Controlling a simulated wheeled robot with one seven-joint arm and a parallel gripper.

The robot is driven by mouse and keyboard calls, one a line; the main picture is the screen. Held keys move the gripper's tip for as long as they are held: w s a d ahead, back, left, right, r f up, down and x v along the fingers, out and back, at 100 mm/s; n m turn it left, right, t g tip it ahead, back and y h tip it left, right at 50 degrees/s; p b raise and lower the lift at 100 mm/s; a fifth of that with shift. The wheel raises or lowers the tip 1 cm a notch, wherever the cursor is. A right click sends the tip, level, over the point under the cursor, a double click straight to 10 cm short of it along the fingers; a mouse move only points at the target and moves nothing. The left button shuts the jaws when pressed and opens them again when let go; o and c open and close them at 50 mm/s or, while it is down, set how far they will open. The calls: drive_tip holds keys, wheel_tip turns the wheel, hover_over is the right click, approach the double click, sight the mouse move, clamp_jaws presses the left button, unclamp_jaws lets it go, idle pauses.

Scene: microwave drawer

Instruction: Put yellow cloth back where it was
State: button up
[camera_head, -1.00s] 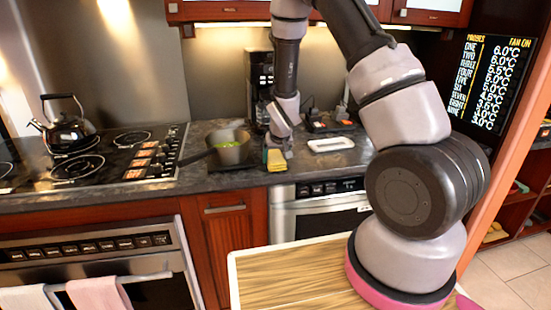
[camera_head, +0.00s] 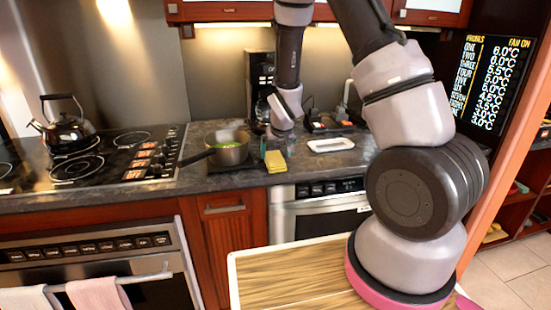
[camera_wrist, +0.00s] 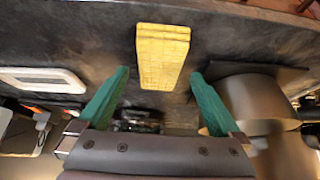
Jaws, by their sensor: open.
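The yellow cloth (camera_head: 275,161) lies on the dark countertop near its front edge, just right of the pot. In the wrist view the yellow cloth (camera_wrist: 161,54) shows whole, beyond and between my fingertips. My gripper (camera_wrist: 160,92) is open, its two green fingers spread apart with nothing between them. In the head view my gripper (camera_head: 270,138) hangs just behind and above the cloth, partly hidden by my arm.
A white tray (camera_head: 331,145) lies to the right. A coffee maker (camera_head: 259,85) stands behind. The stove (camera_head: 100,155) with a kettle (camera_head: 65,128) is at the left. Bare counter lies in front of the tray.

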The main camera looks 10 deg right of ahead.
drive_tip(key=s+d+r+m+y, duration=0.1)
drive_tip(key=s+r, duration=0.3)
drive_tip(key=r, duration=0.5)
drive_tip(key=s+d+r+m, duration=0.1)
drive_tip(key=s+r, duration=0.3)
drive_tip(key=r, duration=0.4)
drive_tip(key=s+d+r+m, duration=0.1)
drive_tip(key=s+d+r, duration=0.1)
drive_tip(key=s+r, duration=0.6)
drive_tip(key=s+d+r+m+t+y, duration=0.1)
drive_tip(key=s+d+r, duration=0.1)
drive_tip(key=s+r, duration=0.7)
drive_tip(key=shift+s, duration=1.25)
